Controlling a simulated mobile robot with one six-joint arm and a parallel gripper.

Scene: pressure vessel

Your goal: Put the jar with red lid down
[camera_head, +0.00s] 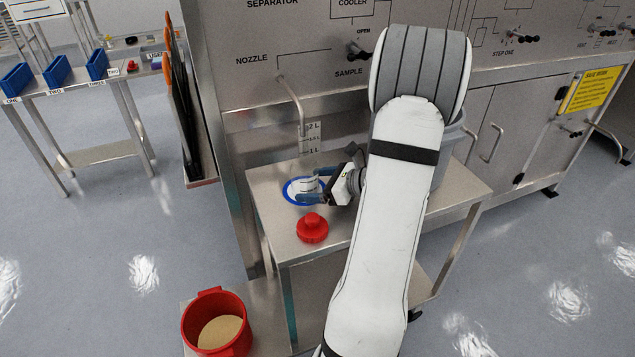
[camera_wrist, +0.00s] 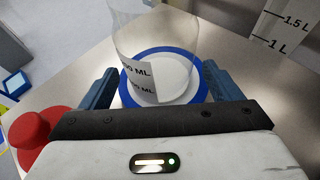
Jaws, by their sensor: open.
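A clear jar (camera_wrist: 155,45) with a white ML label stands upright on a blue-ringed white disc (camera_wrist: 192,98) on the steel table. In the head view the ring (camera_head: 288,190) shows under the nozzle. My gripper (camera_wrist: 160,88) is open, with one blue finger on each side of the jar's lower part. In the head view my gripper (camera_head: 318,191) reaches in from the right and partly hides the jar. The red lid (camera_head: 312,229) lies apart on the table in front of the jar; it also shows in the wrist view (camera_wrist: 42,135).
A nozzle pipe (camera_head: 291,98) and a litre scale (camera_head: 309,139) are behind the jar. A red bucket (camera_head: 214,312) with tan contents stands lower at front left. A grey bin (camera_head: 452,150) is behind my arm. A side table (camera_head: 82,82) with blue bins stands far left.

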